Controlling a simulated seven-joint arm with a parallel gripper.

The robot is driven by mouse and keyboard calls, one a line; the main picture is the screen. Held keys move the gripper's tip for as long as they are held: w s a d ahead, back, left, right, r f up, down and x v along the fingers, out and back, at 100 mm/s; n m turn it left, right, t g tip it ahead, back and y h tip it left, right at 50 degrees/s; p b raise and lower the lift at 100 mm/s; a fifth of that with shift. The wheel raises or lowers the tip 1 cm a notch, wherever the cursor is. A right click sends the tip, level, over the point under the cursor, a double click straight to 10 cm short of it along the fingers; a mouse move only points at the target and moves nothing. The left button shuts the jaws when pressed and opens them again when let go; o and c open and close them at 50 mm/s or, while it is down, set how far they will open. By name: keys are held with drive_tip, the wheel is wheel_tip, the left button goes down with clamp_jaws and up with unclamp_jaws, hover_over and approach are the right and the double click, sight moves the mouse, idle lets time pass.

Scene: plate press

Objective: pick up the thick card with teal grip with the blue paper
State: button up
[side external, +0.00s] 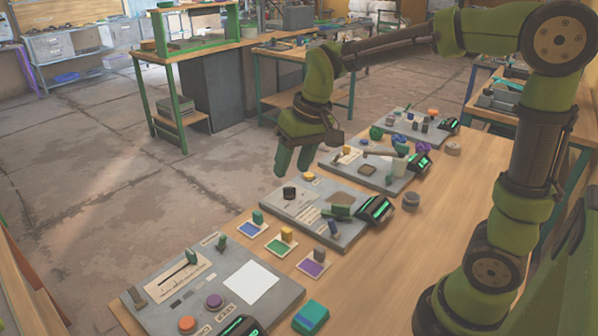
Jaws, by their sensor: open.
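The thick card with the blue paper (249,231) lies flat on the wooden table, just beyond the near grey panel. Its upright teal-green grip (258,216) stands at the card's back edge. My gripper (293,165) hangs in the air above and beyond the card, pointing down. Its fingers are apart, and I see nothing between them. Two similar cards lie in a row to the right: one with green paper (280,246) and a yellow grip, one with purple paper (314,263) and a dark purple grip.
The near grey panel (150,293) carries a slider, knobs and a white sheet (250,282). Another grey panel (290,214) with a green-lit display stands behind the cards, and more panels line the table beyond. A teal block (311,317) lies at the front edge.

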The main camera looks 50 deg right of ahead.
drive_tip(key=w+d+f+n+g+h, duration=0.1)
drive_tip(key=w+f, duration=0.2)
drive_tip(key=w, duration=0.4)
drive_tip(key=w+f+n+g, duration=0.1)
drive_tip(key=w+f+g, duration=0.15)
drive_tip(key=w, duration=0.35)
hover_over(257, 213)
drive_tip(key=shift+n+t, duration=0.25)
drive_tip(key=shift+n, duration=0.15)
drive_tip(key=f, duration=0.6)
drive_tip(key=w+f, duration=0.1)
drive_tip(key=f, duration=0.3)
drive_tip(key=shift+d, duration=0.3)
drive_tip(key=shift+s+a+f, duration=0.1)
drive_tip(key=shift+s+f, duration=0.05)
drive_tip(key=shift+f, duration=0.75)
drive_tip(key=shift+s+a+f, duration=0.1)
drive_tip(key=shift+s+f, duration=0.05)
drive_tip(key=shift+f, duration=0.8)
drive_tip(key=shift+s+f, duration=0.15)
drive_tip(key=shift+f, duration=0.75)
drive_tip(key=shift+c, duration=0.5)
clamp_jaws()
